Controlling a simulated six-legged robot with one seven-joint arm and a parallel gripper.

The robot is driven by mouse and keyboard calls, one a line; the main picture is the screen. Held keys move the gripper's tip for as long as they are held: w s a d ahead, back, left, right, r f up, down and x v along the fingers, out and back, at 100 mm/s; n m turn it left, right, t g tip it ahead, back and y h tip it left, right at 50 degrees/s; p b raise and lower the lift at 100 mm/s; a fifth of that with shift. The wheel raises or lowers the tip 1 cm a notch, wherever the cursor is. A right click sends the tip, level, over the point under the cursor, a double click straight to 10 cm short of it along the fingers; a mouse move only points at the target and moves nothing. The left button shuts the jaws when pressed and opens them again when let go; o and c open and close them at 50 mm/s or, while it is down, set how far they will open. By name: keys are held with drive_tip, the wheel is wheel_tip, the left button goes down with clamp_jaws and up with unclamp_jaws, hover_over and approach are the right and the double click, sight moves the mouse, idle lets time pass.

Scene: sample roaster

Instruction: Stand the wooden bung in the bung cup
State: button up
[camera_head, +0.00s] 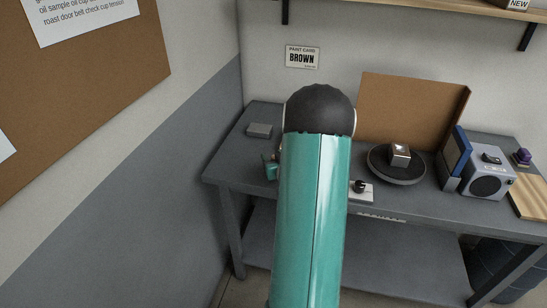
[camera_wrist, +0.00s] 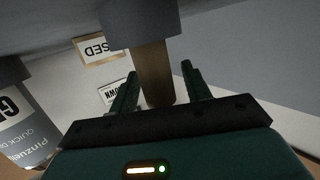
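In the wrist view a brown cylinder that looks like the wooden bung (camera_wrist: 156,75) shows between the two green fingers of my gripper (camera_wrist: 159,68). The fingers stand apart, with a gap visible on its right side and a narrower one on its left. Its upper end in the picture meets a wider grey cylinder (camera_wrist: 140,20), possibly the bung cup; I cannot tell whether it sits inside it. In the head view my arm hides the bung and cup. A small green part of my gripper (camera_head: 271,165) shows left of the arm, over the table.
The grey table (camera_head: 225,168) holds a small grey box (camera_head: 260,131), a round dark plate (camera_head: 397,178) with a metal block, a grey speaker-like box (camera_head: 489,178) and a brown board (camera_head: 412,108). A labelled canister (camera_wrist: 22,125) stands close on the left in the wrist view.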

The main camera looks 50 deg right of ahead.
drive_tip(key=shift+r, duration=0.1)
drive_tip(key=shift+s+a+r, duration=0.1)
drive_tip(key=shift+s+a, duration=0.05)
drive_tip(key=shift+s, duration=0.15)
drive_tip(key=v, duration=1.1)
drive_tip(key=w+a+r+n+g+y, duration=0.1)
drive_tip(key=w+a+r+g, duration=0.1)
drive_tip(key=w+a+r, duration=0.5)
drive_tip(key=w+a+r+n+g+y, duration=0.15)
drive_tip(key=a+r, duration=0.25)
drive_tip(key=a, duration=0.8)
drive_tip(key=s+a+r+n+g+y, duration=0.2)
drive_tip(key=s+a, duration=0.4)
drive_tip(key=a, duration=0.5)
drive_tip(key=s+a+r+n+g+y, duration=0.1)
drive_tip(key=s+a+r+g+y, duration=0.1)
drive_tip(key=s+a, duration=0.5)
drive_tip(key=a+r+y, duration=0.1)
drive_tip(key=a, duration=0.4)
drive_tip(key=shift+s+a+r+n+y, duration=0.2)
drive_tip(key=shift+s+n+y, duration=0.1)
drive_tip(key=shift+n+y, duration=0.05)
drive_tip(key=shift+g, duration=0.25)
